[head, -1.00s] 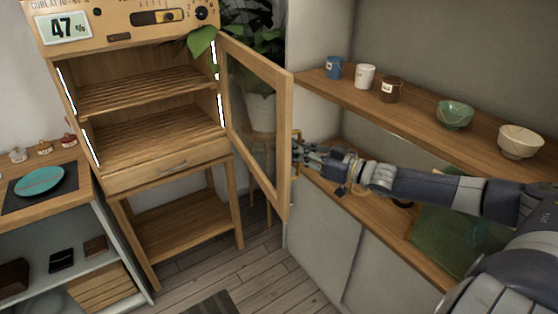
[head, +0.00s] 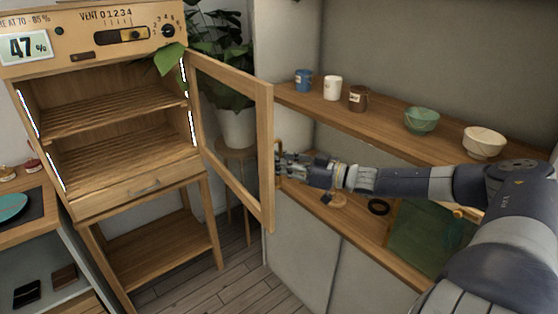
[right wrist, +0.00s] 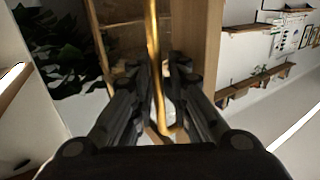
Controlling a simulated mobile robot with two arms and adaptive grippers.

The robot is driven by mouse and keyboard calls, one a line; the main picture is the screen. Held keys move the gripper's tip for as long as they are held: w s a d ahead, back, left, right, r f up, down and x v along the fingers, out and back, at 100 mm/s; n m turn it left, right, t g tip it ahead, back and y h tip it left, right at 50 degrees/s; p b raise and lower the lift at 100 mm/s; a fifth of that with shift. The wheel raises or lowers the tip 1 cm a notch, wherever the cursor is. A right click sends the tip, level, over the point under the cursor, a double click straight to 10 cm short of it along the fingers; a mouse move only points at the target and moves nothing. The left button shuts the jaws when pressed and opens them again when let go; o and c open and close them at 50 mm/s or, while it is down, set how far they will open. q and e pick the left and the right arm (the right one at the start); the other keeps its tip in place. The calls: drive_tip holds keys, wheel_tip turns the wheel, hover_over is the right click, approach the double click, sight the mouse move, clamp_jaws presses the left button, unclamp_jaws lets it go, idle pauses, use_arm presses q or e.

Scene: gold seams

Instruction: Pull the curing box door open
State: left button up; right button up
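The wooden curing box (head: 140,203) stands at the left in the head view, with slatted shelves inside and a lit strip on each side. Its glazed, wood-framed door (head: 265,150) stands wide open, swung out to the right, so the front is uncovered. My right gripper (head: 281,163) is at the door's free edge. In the right wrist view, the brass door handle (right wrist: 153,40) runs between the fingers of my right gripper (right wrist: 168,70), which are closed around it. The door frame (right wrist: 208,40) shows behind. My left gripper is not in view.
A wall shelf (head: 385,118) with cups and bowls runs above my right arm. A wooden counter (head: 345,225) lies below it. A potted plant (head: 238,125) on a stool stands behind the door. A side table (head: 35,225) is at the left. Floor shows beneath the door.

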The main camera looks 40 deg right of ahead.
drive_tip(key=shift+d+r, duration=0.1)
drive_tip(key=shift+r, duration=0.15)
drive_tip(key=shift+s, duration=0.1)
drive_tip(key=v, duration=1.2)
idle(0.4)
drive_tip(key=shift+f, duration=0.25)
